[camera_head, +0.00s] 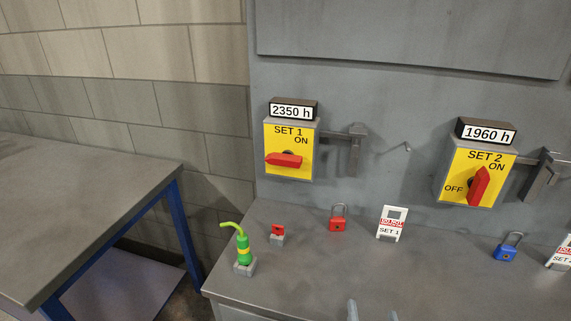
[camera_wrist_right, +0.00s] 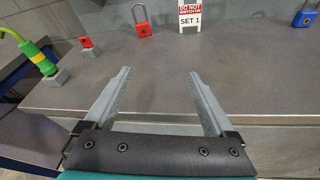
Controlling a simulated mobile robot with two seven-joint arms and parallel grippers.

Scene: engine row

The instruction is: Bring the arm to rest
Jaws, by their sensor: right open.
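My right gripper (camera_wrist_right: 160,95) is open and empty, its two grey fingers apart above the grey bench top. Only its fingertips show at the bottom edge of the head view (camera_head: 372,312). A red padlock (camera_head: 338,219) stands on the bench, and beside it a white SET 1 tag (camera_head: 391,223); both are ahead of the fingers and apart from them. The SET 1 switch box (camera_head: 290,139) has its red handle (camera_head: 284,160) lying sideways. The SET 2 box (camera_head: 458,172) has its red handle (camera_head: 479,187) steeply tilted. My left gripper is not in view.
A blue padlock (camera_head: 509,247) and another tag (camera_head: 562,252) are at right. A blue-legged table (camera_head: 80,200) stands left across a gap.

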